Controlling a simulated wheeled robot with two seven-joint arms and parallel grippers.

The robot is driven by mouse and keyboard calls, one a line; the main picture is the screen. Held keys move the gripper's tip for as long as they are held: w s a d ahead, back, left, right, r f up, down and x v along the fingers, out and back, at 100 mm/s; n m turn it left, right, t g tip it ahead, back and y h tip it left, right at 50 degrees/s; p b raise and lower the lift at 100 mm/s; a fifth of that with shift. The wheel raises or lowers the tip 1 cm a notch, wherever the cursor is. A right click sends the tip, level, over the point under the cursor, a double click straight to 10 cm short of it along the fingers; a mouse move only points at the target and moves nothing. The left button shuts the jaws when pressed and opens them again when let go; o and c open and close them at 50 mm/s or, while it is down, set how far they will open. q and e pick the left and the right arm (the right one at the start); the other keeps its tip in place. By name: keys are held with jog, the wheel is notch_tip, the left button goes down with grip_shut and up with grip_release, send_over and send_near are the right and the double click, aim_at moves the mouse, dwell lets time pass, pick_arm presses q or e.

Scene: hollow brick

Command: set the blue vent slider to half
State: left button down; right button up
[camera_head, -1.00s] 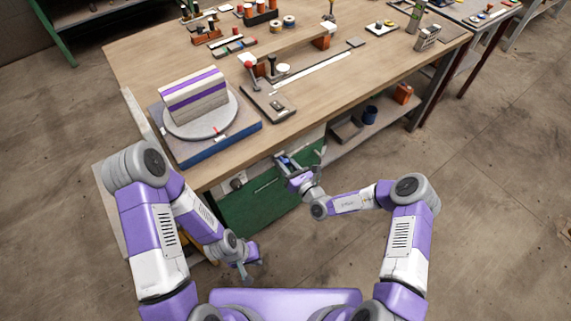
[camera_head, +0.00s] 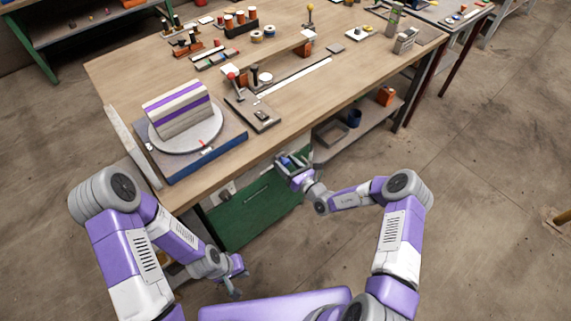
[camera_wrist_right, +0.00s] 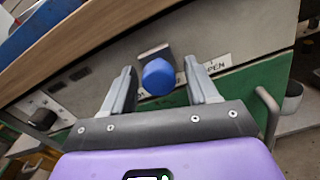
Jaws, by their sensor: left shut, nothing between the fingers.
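The blue vent slider's knob (camera_wrist_right: 158,77) is a rounded blue block on the grey panel under the bench top, beside a white label reading OPEN to its right. In the right wrist view, my right gripper (camera_wrist_right: 160,68) is open, with one finger on each side of the knob and visible gaps beside it. Its depth relative to the knob is hard to tell. In the head view, my right gripper (camera_head: 288,163) is at the bench's front panel and mostly hides the slider. My left gripper (camera_head: 238,287) is shut and empty, low in front of the bench, away from the slider.
A green drawer front (camera_head: 255,210) with a bar handle lies below the panel. A dark round knob (camera_wrist_right: 43,119) sits on the panel at left. The wooden bench top (camera_head: 310,105) overhangs above. A turntable (camera_head: 190,140) with a striped block stands on it.

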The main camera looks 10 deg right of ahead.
jog(key=p+v, duration=0.2)
jog(key=v, duration=0.5)
jog(key=shift+s+d, duration=0.15)
jog(key=shift+s, duration=0.1)
dwell(0.5)
